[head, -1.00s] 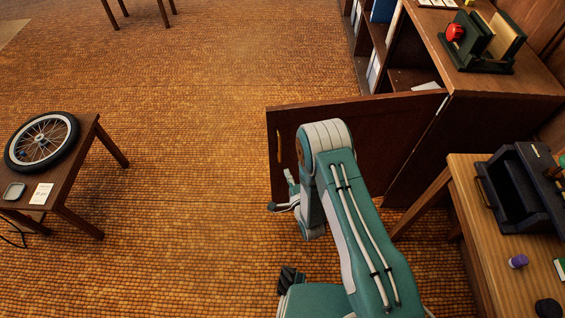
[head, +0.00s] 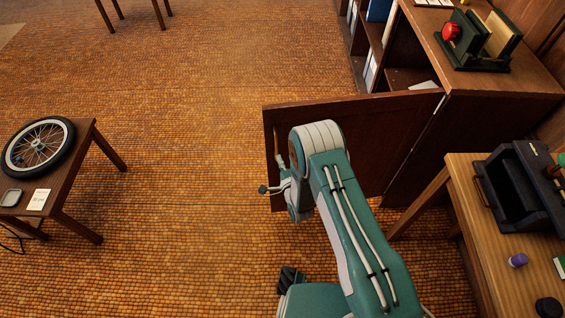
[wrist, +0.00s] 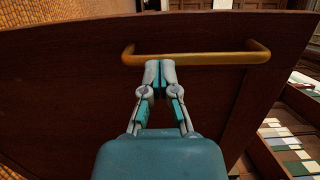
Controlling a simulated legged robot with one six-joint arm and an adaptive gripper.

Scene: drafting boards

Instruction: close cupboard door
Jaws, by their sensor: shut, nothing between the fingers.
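The dark brown cupboard door (head: 380,135) stands open, swung out to the left from the front of the cupboard (head: 500,84). In the wrist view the door (wrist: 70,75) fills most of the picture, with a brass-coloured bar handle (wrist: 215,57) across it. My gripper (wrist: 160,62) is shut and empty. Its fingertips overlap the lower edge of the handle near its left end; I cannot tell whether they touch. In the head view my gripper (head: 264,189) is at the door's free left end, and my arm hides part of the door.
The cupboard's open shelves hold blue and white binders (head: 379,10). A wooden bench (head: 470,215) with a black tray (head: 520,190) stands close on the right. A small table (head: 70,180) with a wheel (head: 38,146) stands at left. The tiled floor (head: 190,150) between is clear.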

